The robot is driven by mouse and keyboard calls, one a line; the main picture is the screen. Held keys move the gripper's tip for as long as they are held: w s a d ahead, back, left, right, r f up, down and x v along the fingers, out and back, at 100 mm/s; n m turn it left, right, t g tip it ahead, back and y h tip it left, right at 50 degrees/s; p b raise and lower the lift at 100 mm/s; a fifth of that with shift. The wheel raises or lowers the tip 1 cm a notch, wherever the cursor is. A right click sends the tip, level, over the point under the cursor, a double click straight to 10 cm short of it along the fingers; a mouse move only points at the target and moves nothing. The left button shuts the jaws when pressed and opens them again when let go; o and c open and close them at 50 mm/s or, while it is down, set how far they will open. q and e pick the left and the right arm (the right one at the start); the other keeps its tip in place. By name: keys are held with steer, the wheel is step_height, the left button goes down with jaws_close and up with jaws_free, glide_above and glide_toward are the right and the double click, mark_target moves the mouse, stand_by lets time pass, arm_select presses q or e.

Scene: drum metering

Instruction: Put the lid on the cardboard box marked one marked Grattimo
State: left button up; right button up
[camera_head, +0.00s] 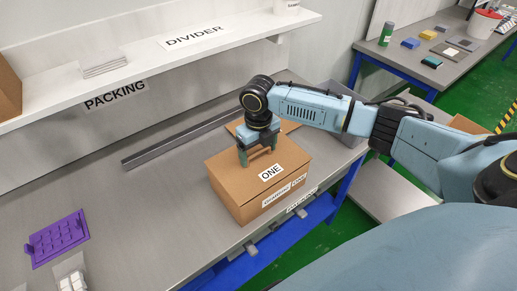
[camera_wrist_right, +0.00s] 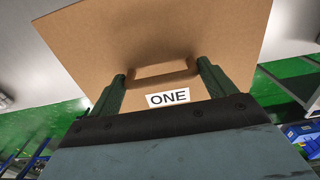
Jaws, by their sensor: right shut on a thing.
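The brown cardboard box (camera_head: 224,200) stands near the front edge of the metal bench. A printed label (camera_head: 284,190) is on its front side, ending in ONE; its first word is too small to read surely. A flat brown lid (camera_head: 222,168) marked ONE lies over the box top, lined up with it; whether it is fully seated I cannot tell. My right gripper (camera_head: 257,155) points down and is shut on the lid's raised handle. The right wrist view shows the fingers (camera_wrist_right: 161,76) at both ends of the handle (camera_wrist_right: 160,72). My left gripper is not in view.
A grey bar (camera_head: 180,142) and a brown cardboard piece (camera_head: 236,125) lie behind the box. A purple tray (camera_head: 57,238) is at the left. A white shelf (camera_head: 170,52) labelled DIVIDER runs above the bench. Another table (camera_head: 455,77) with small items is at the back right.

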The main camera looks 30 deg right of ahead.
steer(key=shift+p, duration=0.3)
stand_by(0.5)
steer(key=shift+f, duration=0.55)
stand_by(1.2)
steer(key=o, duration=0.9)
steer(key=shift+r, duration=0.1)
steer(key=shift+r+p, duration=2.45)
steer(key=shift+r, duration=0.95)
